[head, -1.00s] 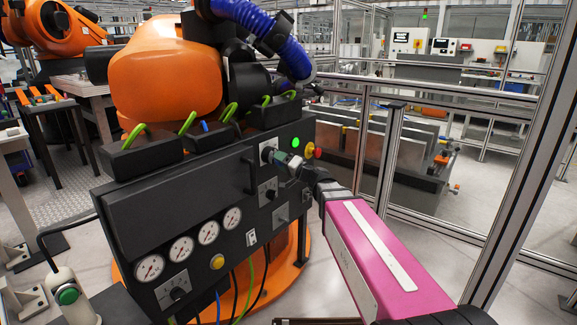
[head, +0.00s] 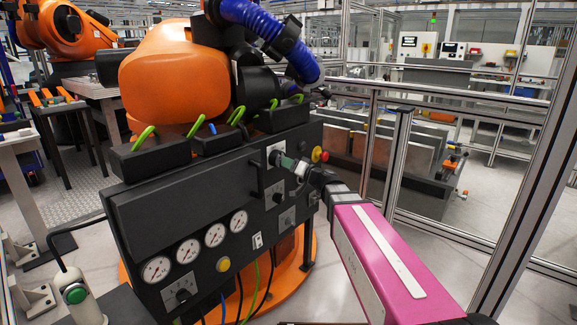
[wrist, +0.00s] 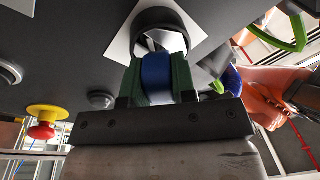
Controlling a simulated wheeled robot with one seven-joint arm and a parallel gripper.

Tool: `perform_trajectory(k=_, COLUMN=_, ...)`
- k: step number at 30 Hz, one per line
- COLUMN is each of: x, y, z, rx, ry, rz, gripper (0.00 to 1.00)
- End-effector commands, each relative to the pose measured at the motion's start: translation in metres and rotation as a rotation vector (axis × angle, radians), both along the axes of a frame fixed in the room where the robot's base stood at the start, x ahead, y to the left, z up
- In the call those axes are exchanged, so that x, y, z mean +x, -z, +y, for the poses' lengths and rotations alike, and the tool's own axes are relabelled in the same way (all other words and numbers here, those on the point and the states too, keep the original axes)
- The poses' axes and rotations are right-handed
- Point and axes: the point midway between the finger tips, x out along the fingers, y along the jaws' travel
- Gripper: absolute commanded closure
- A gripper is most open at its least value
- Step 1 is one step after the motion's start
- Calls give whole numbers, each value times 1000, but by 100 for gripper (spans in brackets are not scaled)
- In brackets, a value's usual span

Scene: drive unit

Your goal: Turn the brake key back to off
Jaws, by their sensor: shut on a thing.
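The brake key (wrist: 156,78) is a blue grip between the green finger pads of my gripper (wrist: 158,85) in the wrist view. My gripper is shut on it, at the round dark key switch (wrist: 160,28) on a white square plate (wrist: 193,22). In the head view my gripper (head: 289,163) reaches the upper right of the black panel (head: 190,185), at the white plate (head: 276,152). The fingers hide most of the switch there, and the key's exact angle is hard to tell.
A red-and-yellow emergency stop (head: 318,154) sits right of the switch; it also shows in the wrist view (wrist: 42,125). Beside it is an unlit grey round lamp (wrist: 100,100). A black handle (head: 254,180) stands out left of my gripper. Fence posts (head: 398,160) stand to the right.

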Motion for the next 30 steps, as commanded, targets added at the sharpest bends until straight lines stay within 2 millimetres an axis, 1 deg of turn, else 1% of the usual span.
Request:
perform_trajectory(k=3, x=0, y=0, z=0, rx=-24, ry=2, rz=-32, gripper=100)
perform_trajectory(k=11, x=1, y=0, z=0, rx=-32, ry=1, rz=-41, gripper=100)
perform_trajectory(k=14, x=1, y=0, z=-1, rx=-82, ry=2, rz=-104, gripper=100)
perform_trajectory(k=21, x=3, y=-2, z=-2, rx=-250, ry=2, rz=-321, gripper=100)
perform_trajectory(k=24, x=3, y=-2, z=-2, rx=-278, ry=1, rz=-358, gripper=100)
perform_trajectory(k=30, x=2, y=-2, z=-2, rx=-281, ry=1, rz=-362, gripper=100)
